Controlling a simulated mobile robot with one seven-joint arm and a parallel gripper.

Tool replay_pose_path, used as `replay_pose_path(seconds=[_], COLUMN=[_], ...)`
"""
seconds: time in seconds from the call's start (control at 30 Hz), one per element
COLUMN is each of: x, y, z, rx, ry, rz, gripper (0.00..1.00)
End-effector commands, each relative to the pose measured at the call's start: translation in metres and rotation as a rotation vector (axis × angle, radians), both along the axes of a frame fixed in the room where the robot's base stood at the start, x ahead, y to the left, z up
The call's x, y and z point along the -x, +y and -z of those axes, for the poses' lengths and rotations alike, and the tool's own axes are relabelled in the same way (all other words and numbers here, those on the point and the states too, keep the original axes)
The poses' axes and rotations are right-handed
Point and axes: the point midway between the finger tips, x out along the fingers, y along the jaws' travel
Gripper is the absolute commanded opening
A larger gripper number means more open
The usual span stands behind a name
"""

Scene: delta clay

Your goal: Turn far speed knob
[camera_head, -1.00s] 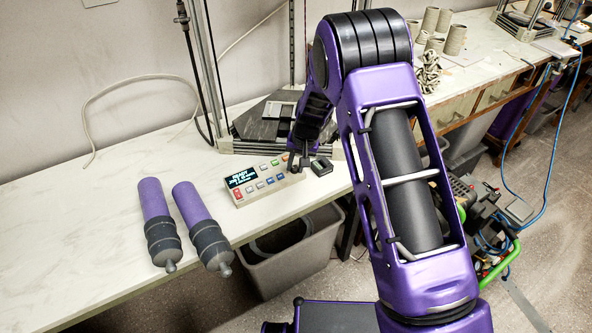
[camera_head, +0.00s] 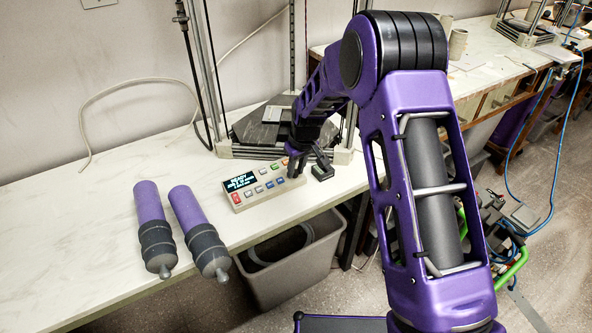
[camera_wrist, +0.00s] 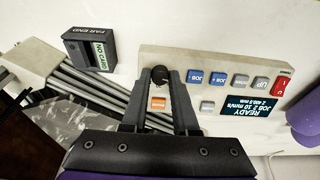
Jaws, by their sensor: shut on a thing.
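The control panel (camera_head: 262,200) is a pale box with coloured buttons and a lit display, on the white bench. It also shows in the wrist view (camera_wrist: 226,62), upside down, its display reading READY. The black speed knob (camera_wrist: 159,75) stands at the panel's end away from the display, beside an orange button. My gripper (camera_wrist: 160,80) is shut on the knob, one finger on each side of it. In the head view my gripper (camera_head: 301,172) is at the panel's right end and hides the knob.
A small dark box (camera_wrist: 94,48) marked FAR END, NO CARD stands close to the panel, also in the head view (camera_head: 322,172). Two purple-and-grey cylinders (camera_head: 149,203) (camera_head: 190,211) lie left. A framed metal rig (camera_head: 262,130) stands behind. A grey bin (camera_head: 290,270) is below the bench edge.

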Motion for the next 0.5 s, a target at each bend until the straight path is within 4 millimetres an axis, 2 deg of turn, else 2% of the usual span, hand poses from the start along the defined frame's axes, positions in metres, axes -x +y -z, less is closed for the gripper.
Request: replay_pose_path(seconds=[0.47, 0.5], x=[-0.0003, -0.0003], y=[-0.0005, -0.0005], z=[-0.0004, -0.0004], rx=[0.004, 0.004], ry=[-0.003, -0.003], rz=[-0.012, -0.012], gripper=[0.00, 0.33])
